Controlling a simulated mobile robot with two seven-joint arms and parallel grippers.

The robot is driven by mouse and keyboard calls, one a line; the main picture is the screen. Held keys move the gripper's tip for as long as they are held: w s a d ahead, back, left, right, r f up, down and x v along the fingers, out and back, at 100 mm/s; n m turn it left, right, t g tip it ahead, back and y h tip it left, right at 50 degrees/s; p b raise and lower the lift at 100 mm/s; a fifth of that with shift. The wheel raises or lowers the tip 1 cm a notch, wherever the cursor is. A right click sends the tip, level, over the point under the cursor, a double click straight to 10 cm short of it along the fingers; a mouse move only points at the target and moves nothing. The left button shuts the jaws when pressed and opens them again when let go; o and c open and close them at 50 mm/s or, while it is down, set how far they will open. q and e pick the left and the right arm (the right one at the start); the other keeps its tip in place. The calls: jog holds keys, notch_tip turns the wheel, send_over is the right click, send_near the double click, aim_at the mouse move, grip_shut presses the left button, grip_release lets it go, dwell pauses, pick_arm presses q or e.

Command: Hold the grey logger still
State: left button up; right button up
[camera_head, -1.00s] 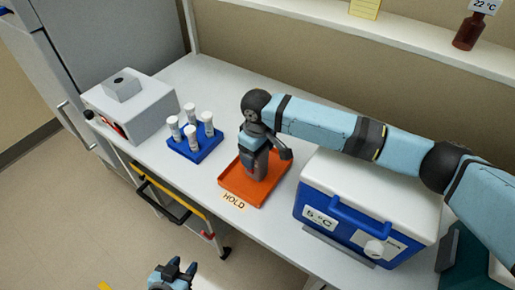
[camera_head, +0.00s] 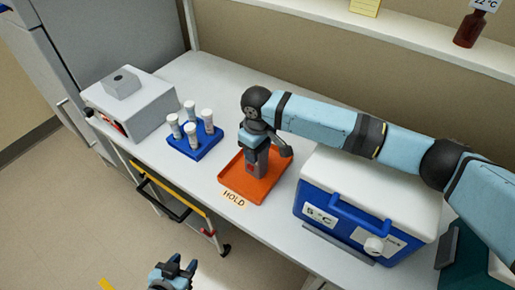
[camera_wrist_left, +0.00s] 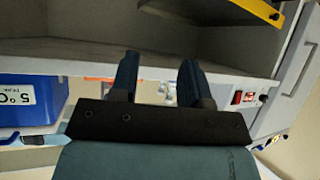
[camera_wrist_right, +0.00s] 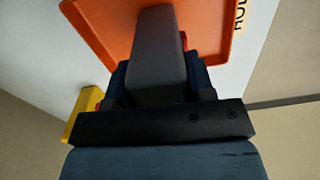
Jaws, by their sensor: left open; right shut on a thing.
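The grey logger (camera_head: 256,166) has a small red mark and stands roughly upright over the orange tray (camera_head: 228,183) labelled HOLD. My right gripper (camera_head: 259,146) is shut on its upper part. In the right wrist view the logger (camera_wrist_right: 157,60) sits between the two fingers and reaches toward the tray (camera_wrist_right: 105,25). I cannot tell whether its lower end touches the tray floor. My left gripper (camera_head: 181,268) is open and empty, low in front of the bench; its parted fingers (camera_wrist_left: 158,82) show in the left wrist view.
A blue rack (camera_head: 190,151) with several white-capped tubes stands left of the tray. A grey-white instrument (camera_head: 145,112) is farther left. A blue and white cool box (camera_head: 345,222) marked 5 °C stands close on the right. A cart with a yellow edge (camera_head: 180,190) is below the bench.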

pick_arm(q)
jog(key=shift+c, duration=0.4)
grip_shut()
dwell(1.4)
